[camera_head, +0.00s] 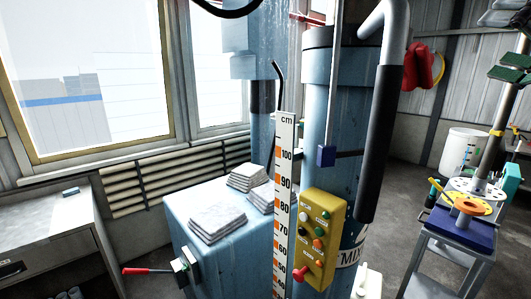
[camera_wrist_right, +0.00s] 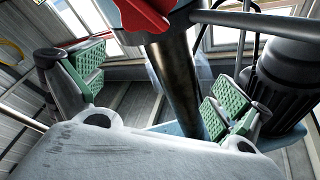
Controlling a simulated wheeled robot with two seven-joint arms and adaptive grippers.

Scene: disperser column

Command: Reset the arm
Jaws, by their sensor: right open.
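The blue disperser column (camera_head: 335,90) stands right of centre in the head view. A bent grey arm (camera_head: 395,35) with a long black grip (camera_head: 381,140) hangs down along its right side. A yellow control box (camera_head: 320,240) with several buttons and a red knob sits low on the column. My right gripper (camera_head: 512,67) is at the upper right edge, partly cut off, apart from the column. The right wrist view shows its green-padded fingers (camera_wrist_right: 155,88) spread apart. A dark metal pole (camera_wrist_right: 178,85) appears between them; contact cannot be told. My left gripper is out of view.
A centimetre scale (camera_head: 284,200) stands before the column. Folded cloths (camera_head: 217,222) lie on a blue block (camera_head: 235,262) with a red-handled lever (camera_head: 148,270). A blue-topped cart (camera_head: 455,228) with discs stands at right, by a white drum (camera_head: 458,150). A grey bench (camera_head: 45,225) is at left.

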